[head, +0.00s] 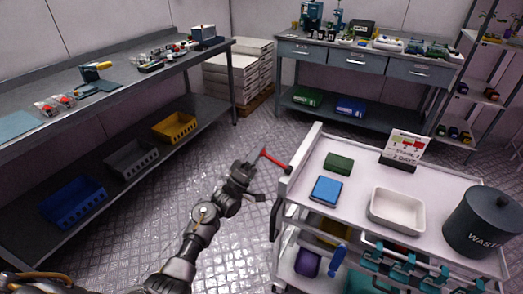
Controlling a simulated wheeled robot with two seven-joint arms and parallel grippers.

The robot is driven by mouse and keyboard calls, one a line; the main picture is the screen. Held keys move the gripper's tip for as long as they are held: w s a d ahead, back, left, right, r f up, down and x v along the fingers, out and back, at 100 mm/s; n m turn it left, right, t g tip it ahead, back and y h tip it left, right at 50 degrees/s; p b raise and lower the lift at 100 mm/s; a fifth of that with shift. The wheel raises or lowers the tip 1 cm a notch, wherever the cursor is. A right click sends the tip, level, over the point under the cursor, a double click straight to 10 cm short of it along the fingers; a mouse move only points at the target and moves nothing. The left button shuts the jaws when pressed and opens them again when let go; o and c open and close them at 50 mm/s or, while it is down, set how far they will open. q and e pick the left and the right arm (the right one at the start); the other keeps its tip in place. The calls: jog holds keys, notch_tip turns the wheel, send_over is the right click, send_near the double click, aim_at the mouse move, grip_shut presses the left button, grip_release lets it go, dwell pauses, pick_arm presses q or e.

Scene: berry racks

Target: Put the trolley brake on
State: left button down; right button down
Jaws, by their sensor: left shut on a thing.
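The white trolley (375,170) stands at the right, its left end facing my left arm. A red brake lever (275,159) sticks out from the upper left end of the trolley, sloping up and to the left. My left gripper (259,160) is at the outer end of this lever and is shut on it. The dark gripper parts hide the exact contact. My right gripper is not in view.
On the trolley are a blue box (326,190), a green box (339,163), a white tray (397,211), a sign (405,147) and a waste bin (483,222). Workbenches stand left (110,85) and back (370,53). The floor (185,165) between is clear.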

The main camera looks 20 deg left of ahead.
pick_arm(q)
jog(key=shift+f+n+t+y, duration=0.4)
jog(key=shift+n+t+y, duration=0.2)
jog(key=shift+n+y, duration=0.25)
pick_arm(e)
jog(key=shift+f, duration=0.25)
pick_arm(q)
jog(key=shift+f+n, duration=0.1)
jog(key=shift+n, duration=0.15)
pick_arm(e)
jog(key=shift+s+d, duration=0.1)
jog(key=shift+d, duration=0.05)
pick_arm(q)
jog(key=c, duration=1.1)
grip_release()
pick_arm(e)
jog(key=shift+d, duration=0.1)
pick_arm(q)
jog(key=shift+a, duration=0.1)
